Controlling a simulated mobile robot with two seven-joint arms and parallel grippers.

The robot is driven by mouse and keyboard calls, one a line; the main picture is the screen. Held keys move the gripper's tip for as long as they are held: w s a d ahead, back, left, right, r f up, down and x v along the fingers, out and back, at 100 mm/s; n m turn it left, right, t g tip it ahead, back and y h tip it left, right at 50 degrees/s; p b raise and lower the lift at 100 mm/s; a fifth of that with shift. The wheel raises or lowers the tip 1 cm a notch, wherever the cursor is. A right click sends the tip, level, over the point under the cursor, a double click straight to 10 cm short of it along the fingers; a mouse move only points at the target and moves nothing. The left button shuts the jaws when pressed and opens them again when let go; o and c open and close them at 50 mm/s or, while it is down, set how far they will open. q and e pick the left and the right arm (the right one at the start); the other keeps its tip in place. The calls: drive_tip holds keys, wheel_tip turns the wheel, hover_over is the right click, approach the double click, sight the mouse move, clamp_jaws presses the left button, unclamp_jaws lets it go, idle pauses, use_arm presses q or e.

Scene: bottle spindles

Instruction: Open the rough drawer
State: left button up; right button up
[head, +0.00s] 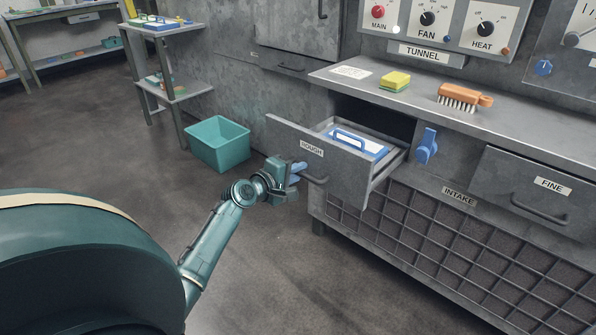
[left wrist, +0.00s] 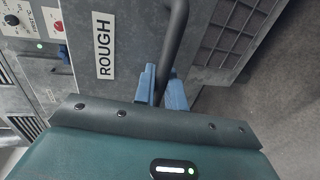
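The rough drawer (head: 292,143), a grey metal front with a ROUGH label, is pulled well out of the bench. Inside it lies a white-and-blue panel with a blue handle (head: 350,138). The drawer's dark bar handle (head: 318,181) is on its front. My left gripper (head: 298,174) is at the left end of that handle. In the left wrist view, the blue fingers (left wrist: 163,90) close around the dark handle bar (left wrist: 172,42), below the ROUGH label (left wrist: 104,48). My right gripper is not in view.
The FINE drawer (head: 530,190) is shut at the right. A blue latch (head: 427,146) sits between the drawers. A sponge (head: 395,81) and a brush (head: 464,97) lie on the bench top. A teal bin (head: 218,143) stands on the floor behind my gripper. Floor before the bench is clear.

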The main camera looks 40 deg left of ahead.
use_arm(q)
drive_tip(key=shift+o, duration=0.6)
drive_tip(key=p+v, duration=0.2)
drive_tip(key=v, duration=1.1)
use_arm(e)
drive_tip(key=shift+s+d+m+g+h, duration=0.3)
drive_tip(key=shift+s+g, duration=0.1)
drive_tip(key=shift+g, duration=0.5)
